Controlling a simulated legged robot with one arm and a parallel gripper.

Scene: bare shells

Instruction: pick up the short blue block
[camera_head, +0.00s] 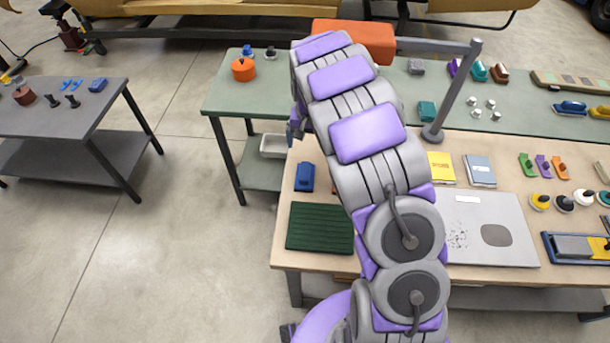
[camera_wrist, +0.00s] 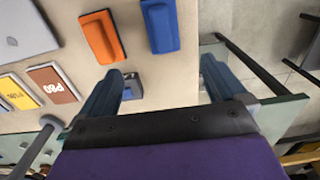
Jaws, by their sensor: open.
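A short blue block (camera_wrist: 132,87) lies on the wooden tabletop in the wrist view, close beside the left fingertip. It is partly covered by that finger. My gripper (camera_wrist: 162,68) is open and empty, with its two blue fingers wide apart above the table. A longer blue block (camera_wrist: 160,25) lies beyond the fingertips, next to an orange block (camera_wrist: 101,37). A blue block also shows near the left edge of the wooden table in the head view (camera_head: 305,177). In the head view my arm hides most of the gripper and the table area around it.
The wooden table (camera_head: 285,250) holds a dark green ridged mat (camera_head: 320,227), a yellow booklet (camera_head: 441,167) and a grey panel (camera_head: 492,232). A grey post (camera_head: 455,90) stands by my arm. A green-topped table (camera_head: 225,97) adjoins behind.

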